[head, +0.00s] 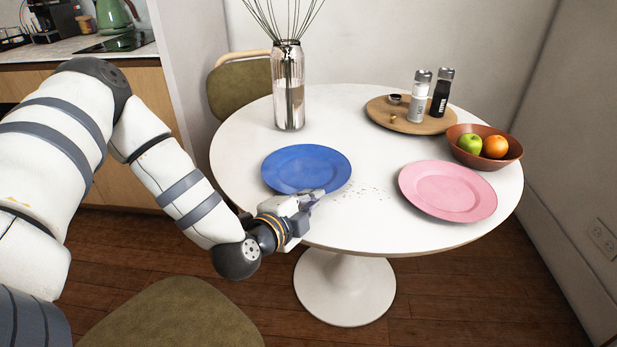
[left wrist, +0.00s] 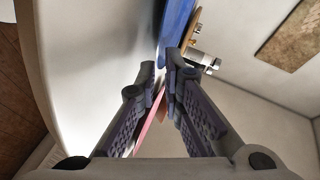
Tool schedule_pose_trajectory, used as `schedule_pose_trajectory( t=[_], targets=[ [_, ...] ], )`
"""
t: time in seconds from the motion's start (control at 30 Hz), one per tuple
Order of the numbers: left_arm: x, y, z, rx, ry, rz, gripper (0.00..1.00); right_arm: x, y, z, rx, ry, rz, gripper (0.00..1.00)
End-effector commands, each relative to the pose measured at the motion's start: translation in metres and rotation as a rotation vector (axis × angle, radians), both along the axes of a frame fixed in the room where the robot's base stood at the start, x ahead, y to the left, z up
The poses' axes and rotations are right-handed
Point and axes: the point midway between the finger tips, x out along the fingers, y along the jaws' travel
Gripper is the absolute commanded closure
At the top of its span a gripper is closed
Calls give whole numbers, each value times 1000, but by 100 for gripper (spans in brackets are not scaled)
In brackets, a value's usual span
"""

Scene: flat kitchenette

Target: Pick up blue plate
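The blue plate (head: 306,168) lies on the white round table (head: 240,150), near its front left edge. My left gripper (head: 309,197) is at the plate's near rim, low by the table edge. In the left wrist view the two fingers (left wrist: 162,68) stand apart with a narrow gap at the tips. The blue plate (left wrist: 177,30) shows edge-on just beyond the fingertips. I cannot tell whether its rim lies between them. My right gripper is not in view.
A pink plate (head: 447,190) lies to the right, with small crumbs (head: 365,191) between the plates. A fruit bowl (head: 509,152), a wooden tray (head: 387,120) with shakers and a vase (head: 288,90) stand behind. A chair seat (head: 172,318) is in front.

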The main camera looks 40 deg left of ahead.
Motion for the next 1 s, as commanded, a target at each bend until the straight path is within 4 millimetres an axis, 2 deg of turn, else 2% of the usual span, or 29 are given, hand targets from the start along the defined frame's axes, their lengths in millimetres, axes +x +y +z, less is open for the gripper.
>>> schedule_pose_trajectory(
  t=[0.2,0.3,0.47,0.53,1.0],
  targets=[
    [38,3,-16,0,5,2,92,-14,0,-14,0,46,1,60],
    [47,4,-15,0,2,0,92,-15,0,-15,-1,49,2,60],
    [48,3,-13,-1,0,-1,92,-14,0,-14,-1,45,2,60],
    [48,3,-13,-1,0,-1,100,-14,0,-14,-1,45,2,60],
    [48,3,-7,-1,-5,-1,100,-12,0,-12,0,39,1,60]
  ],
)
